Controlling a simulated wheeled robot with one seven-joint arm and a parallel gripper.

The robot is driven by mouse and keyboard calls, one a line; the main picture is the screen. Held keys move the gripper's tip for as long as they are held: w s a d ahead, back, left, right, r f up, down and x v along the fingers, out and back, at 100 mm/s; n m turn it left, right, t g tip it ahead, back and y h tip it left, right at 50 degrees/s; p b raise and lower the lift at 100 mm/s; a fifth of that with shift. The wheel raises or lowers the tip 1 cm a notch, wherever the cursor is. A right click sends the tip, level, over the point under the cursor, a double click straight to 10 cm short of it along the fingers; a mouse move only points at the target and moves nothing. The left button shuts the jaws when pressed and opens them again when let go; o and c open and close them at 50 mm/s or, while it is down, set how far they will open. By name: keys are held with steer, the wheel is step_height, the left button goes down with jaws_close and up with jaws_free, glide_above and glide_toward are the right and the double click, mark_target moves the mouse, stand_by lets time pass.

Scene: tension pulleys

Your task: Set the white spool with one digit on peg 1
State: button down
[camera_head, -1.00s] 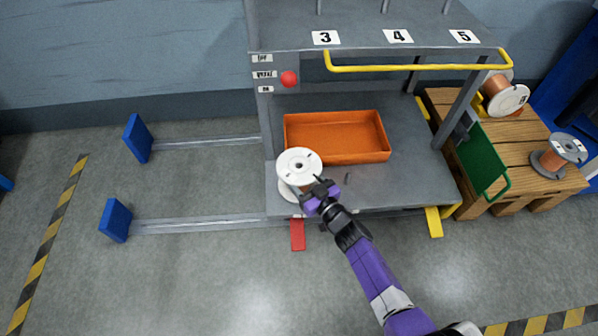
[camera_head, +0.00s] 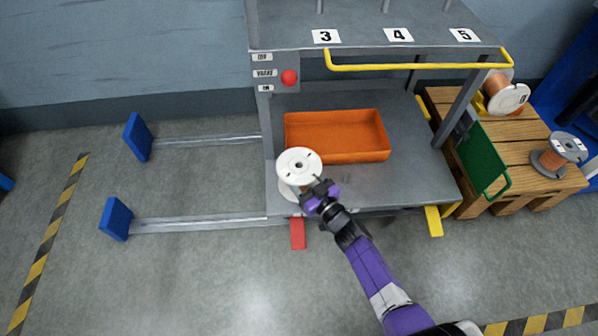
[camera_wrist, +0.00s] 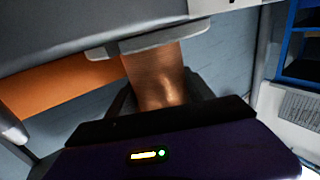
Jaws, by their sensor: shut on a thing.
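A white spool (camera_head: 299,163) with copper-coloured winding is at the front left corner of the lower shelf in the head view. My gripper (camera_head: 317,193) is shut on it from the front right. In the wrist view the copper winding (camera_wrist: 157,72) of the white spool sits just beyond my gripper (camera_wrist: 160,115), with a flange above it. No digit on the spool is readable. Whether the spool is around a peg is hidden.
An orange tray (camera_head: 337,155) lies behind the spool on the lower shelf (camera_head: 420,180). The upper shelf (camera_head: 365,25) has pegs labelled 3, 4 and 5, with a yellow rail (camera_head: 420,68) along its front. A wooden pallet (camera_head: 505,135) at right holds other spools. Floor at left has rails with blue stops (camera_head: 115,219).

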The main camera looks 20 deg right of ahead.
steer(key=shift+s+f, duration=0.1)
steer(key=shift+f, duration=0.1)
steer(key=shift+c, duration=1.5)
jaws_free()
steer(key=p+v, duration=0.3)
steer(key=v, duration=0.4)
steer(key=shift+r+p, duration=0.1)
steer(key=shift+p, duration=0.25)
steer(key=shift+s+d, duration=0.1)
steer(key=shift+s, duration=0.3)
